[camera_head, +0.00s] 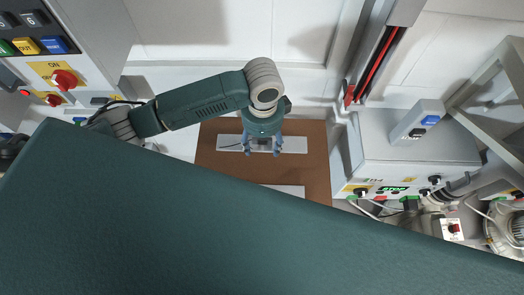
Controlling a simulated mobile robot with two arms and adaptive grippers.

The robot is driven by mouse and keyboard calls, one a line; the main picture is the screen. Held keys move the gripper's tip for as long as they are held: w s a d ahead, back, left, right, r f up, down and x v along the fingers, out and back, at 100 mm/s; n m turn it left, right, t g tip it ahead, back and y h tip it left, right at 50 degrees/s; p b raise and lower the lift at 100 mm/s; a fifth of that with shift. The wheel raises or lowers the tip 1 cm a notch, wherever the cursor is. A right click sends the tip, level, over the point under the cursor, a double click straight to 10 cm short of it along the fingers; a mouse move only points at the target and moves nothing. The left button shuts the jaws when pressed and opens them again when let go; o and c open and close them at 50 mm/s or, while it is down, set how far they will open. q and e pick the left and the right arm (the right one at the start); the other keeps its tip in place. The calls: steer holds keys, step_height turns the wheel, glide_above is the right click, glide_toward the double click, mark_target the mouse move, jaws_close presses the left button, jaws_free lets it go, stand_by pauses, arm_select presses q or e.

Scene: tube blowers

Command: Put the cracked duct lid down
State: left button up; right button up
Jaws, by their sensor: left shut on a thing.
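My left gripper (262,152) points down over a brown surface in the middle of the head view. It is shut on the cracked duct lid (230,142), a light grey-white strip that sticks out on both sides of the fingers. A thin dark line like a crack shows on its left part. The lid is above or on the brown surface (222,172); I cannot tell whether it touches. The fingers hide the lid's middle. My right gripper is not in view.
A second pale flat piece (290,190) lies on the brown surface, partly hidden by my body. A grey control box (415,140) with switches stands to the right. A panel with buttons and a red knob (64,80) is at the upper left. Bare brown surface shows around the lid.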

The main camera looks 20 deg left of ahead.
mark_target(262, 158)
arm_select(q)
step_height(262, 158, down, 3)
steer(key=shift+r, duration=0.1)
step_height(262, 158, down, 4)
steer(key=shift+f+p, duration=0.1)
steer(key=shift+p, duration=0.25)
steer(key=shift+f, duration=0.4)
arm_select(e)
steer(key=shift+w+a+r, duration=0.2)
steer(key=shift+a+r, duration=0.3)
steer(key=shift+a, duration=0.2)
arm_select(q)
steer(key=o, duration=1.4)
steer(key=shift+o, duration=0.2)
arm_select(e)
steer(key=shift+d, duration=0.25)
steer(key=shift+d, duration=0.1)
arm_select(q)
steer(key=shift+r, duration=0.1)
